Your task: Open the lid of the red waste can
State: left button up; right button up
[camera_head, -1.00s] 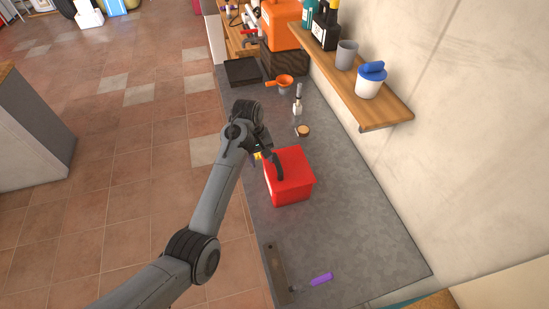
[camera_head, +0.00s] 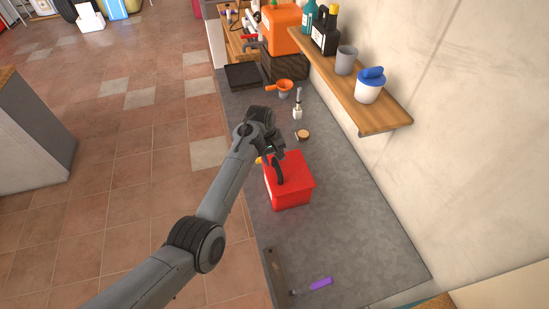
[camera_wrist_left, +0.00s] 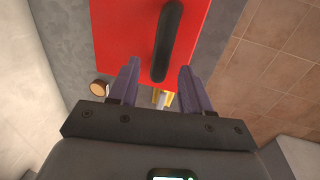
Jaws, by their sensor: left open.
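The red waste can (camera_head: 296,189) stands on the grey counter, with its lid looking shut. A black curved handle (camera_head: 279,174) is on the can's top; in the left wrist view the handle (camera_wrist_left: 166,40) runs lengthwise over the red surface (camera_wrist_left: 120,28). My left gripper (camera_head: 273,152) is at the can's far left edge, by the handle. In the left wrist view my left gripper (camera_wrist_left: 158,68) is open, and the near end of the handle appears between its two fingers. I cannot tell whether they touch it. My right gripper is not in view.
A small yellow thing (camera_wrist_left: 163,98) lies beside the can, partly hidden. A small round brown-topped item (camera_head: 303,134), a brush-like tool (camera_head: 298,106) and an orange funnel (camera_head: 284,88) stand farther back. A wooden shelf (camera_head: 383,118) overhangs on the right. The counter right of the can is clear.

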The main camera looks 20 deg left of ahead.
pick_arm(q)
jog(key=shift+w+d+f, duration=0.1)
jog(key=shift+f, duration=0.7)
grip_shut()
